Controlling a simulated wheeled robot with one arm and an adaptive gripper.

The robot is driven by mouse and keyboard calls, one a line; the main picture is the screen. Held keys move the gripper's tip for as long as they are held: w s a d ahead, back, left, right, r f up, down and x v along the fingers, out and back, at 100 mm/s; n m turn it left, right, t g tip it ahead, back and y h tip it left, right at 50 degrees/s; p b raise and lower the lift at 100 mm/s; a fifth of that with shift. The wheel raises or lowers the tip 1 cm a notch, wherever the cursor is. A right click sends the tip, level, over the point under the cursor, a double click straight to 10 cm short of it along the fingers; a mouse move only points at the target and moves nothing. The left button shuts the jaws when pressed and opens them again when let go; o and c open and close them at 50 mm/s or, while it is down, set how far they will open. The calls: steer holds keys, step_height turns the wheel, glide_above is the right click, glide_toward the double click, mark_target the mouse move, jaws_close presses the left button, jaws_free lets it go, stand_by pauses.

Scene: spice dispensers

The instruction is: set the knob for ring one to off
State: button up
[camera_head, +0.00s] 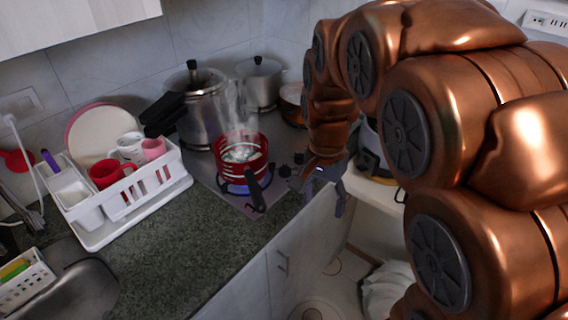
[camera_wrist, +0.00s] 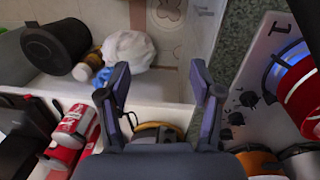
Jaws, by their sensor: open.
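Several black knobs sit in a row on the steel cooktop (camera_head: 211,178), near its right front corner; one knob (camera_head: 284,171) shows beside my gripper. In the wrist view the knobs (camera_wrist: 248,98) lie right of my gripper, and I cannot read their markings. A blue flame (camera_head: 236,188) burns under a steaming red pot (camera_head: 252,147); the flame also shows in the wrist view (camera_wrist: 273,72). My gripper (camera_wrist: 158,82) is open and empty, its fingers spread. In the head view my gripper (camera_head: 318,188) is close to the cooktop's right edge, apart from the knobs.
A pressure cooker (camera_head: 204,105) and a steel pot (camera_head: 260,84) stand behind the red pot. A white dish rack (camera_head: 112,231) with mugs is left on the dark counter (camera_head: 181,251). A white shelf (camera_wrist: 168,114) with cans and bottles lies below my gripper.

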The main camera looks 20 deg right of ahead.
steer(key=w+m+p, duration=0.2)
steer(key=w+m, duration=0.4)
steer(key=w, duration=0.8)
steer(key=m+t, duration=0.1)
steer(key=m, duration=0.4)
glide_above(285, 166)
steer(key=f, duration=0.3)
steer(key=shift+s+f+p, duration=0.15)
steer(key=shift+s+p, duration=0.15)
steer(key=shift+p, duration=0.05)
steer(key=shift+w+f, duration=0.25)
steer(key=shift+f, duration=0.1)
steer(key=shift+f+p, duration=1.4)
steer(key=shift+f, duration=2.3)
steer(key=shift+c, duration=0.3)
steer(key=c, duration=1.1)
